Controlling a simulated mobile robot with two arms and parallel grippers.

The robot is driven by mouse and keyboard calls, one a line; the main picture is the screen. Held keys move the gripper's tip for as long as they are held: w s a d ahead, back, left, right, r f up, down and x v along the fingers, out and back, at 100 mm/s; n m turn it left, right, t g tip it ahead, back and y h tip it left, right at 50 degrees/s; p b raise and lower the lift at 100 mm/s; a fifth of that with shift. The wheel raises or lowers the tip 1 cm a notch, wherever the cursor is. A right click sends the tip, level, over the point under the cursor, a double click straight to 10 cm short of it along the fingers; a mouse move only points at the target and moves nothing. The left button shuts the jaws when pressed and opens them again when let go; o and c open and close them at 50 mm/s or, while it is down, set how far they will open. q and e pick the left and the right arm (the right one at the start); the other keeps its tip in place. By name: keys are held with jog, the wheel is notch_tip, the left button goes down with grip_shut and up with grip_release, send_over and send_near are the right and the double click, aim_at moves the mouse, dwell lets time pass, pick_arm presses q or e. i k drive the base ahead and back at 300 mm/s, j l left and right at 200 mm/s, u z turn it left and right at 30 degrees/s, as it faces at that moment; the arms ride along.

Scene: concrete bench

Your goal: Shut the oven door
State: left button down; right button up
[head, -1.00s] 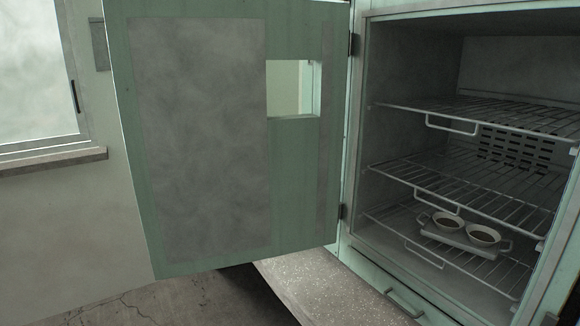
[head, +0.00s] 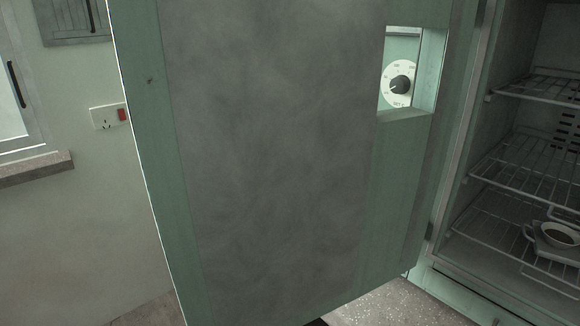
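The oven door (head: 280,150) is green with a large grey inner panel and stands wide open, hinged at its right side. It fills the middle of the head view, close to me. A small window opening in it shows a dial (head: 400,84) behind. The oven (head: 500,150) is open at the right, with wire racks (head: 530,165) inside. A cup (head: 557,234) with dark contents sits on the lowest rack, partly cut off by the frame. Neither of my grippers is in view.
A wall socket (head: 108,116) with a red switch and a window sill (head: 35,168) are on the wall at the left. A grey cabinet (head: 75,20) hangs above. A speckled bench surface (head: 385,303) shows below the door.

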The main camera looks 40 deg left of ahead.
aim_at(280, 193)
jog(key=k+j+z, duration=0.15)
jog(key=j, duration=0.25)
jog(key=j+z, duration=0.2)
jog(key=j, duration=0.25)
jog(key=k+j+z, duration=0.15)
jog(key=j, duration=0.2)
jog(key=k+j+z, duration=0.15)
jog(key=j, duration=0.25)
jog(key=k+j+z, duration=0.2)
jog(key=i+j+z, duration=0.2)
jog(key=j, duration=0.55)
jog(key=j+z, duration=0.2)
jog(key=j, duration=0.5)
jog(key=k, duration=0.05)
